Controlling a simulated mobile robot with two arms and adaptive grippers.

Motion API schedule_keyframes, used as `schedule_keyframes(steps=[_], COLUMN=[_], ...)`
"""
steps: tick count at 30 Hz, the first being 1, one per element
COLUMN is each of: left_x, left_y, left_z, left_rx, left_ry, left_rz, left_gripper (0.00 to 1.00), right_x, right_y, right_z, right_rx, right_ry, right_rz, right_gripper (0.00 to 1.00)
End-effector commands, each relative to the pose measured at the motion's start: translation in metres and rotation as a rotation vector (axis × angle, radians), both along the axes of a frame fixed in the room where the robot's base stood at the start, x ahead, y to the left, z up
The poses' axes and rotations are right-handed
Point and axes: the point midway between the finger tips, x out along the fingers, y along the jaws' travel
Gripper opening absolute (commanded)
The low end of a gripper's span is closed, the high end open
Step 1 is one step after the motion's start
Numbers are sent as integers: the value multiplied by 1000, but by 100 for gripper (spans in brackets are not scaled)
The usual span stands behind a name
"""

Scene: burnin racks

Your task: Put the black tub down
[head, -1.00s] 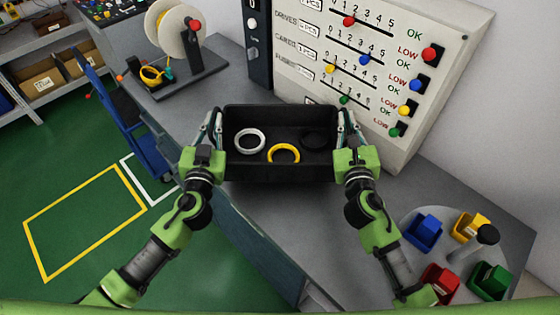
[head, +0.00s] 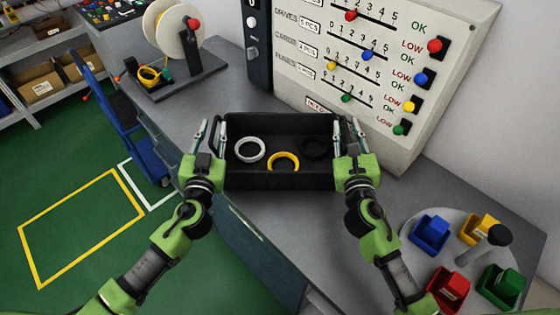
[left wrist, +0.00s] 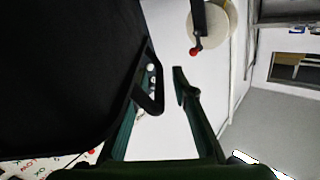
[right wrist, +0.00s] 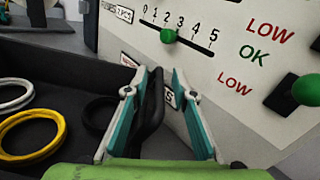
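The black tub (head: 280,179) sits level at the near edge of the grey bench, and appears to rest on it. A white ring (head: 249,149), a yellow ring (head: 284,161) and a black ring (head: 314,147) lie inside. My left gripper (head: 213,132) is open at the tub's left side. In the left wrist view its fingers (left wrist: 166,84) stand apart, with the tub's handle by one finger. My right gripper (head: 346,132) is open at the right side. In the right wrist view its fingers (right wrist: 160,76) stand apart on either side of the dark handle (right wrist: 151,112).
A panel with sliders and coloured knobs (head: 390,75) stands behind the tub. A spool stand (head: 180,75) is at the back left. A round tray (head: 462,262) with coloured bins is at the front right. Bench to the tub's right is clear.

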Motion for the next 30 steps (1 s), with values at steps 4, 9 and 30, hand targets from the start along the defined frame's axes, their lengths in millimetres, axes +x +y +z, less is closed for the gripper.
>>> schedule_keyframes(steps=[4,9,30], left_x=[-1,-13,-116], left_y=[-1,-1,2], left_z=[0,-2,0], left_rx=[-1,-2,-1], left_ry=[0,3,1], left_rz=[-1,-3,0], left_gripper=[24,24,24], right_x=[0,0,0], right_y=[1,1,1], right_z=[0,0,0], right_rx=[0,0,1], right_ry=[0,0,0], right_rz=[1,1,1], right_gripper=[24,24,24])
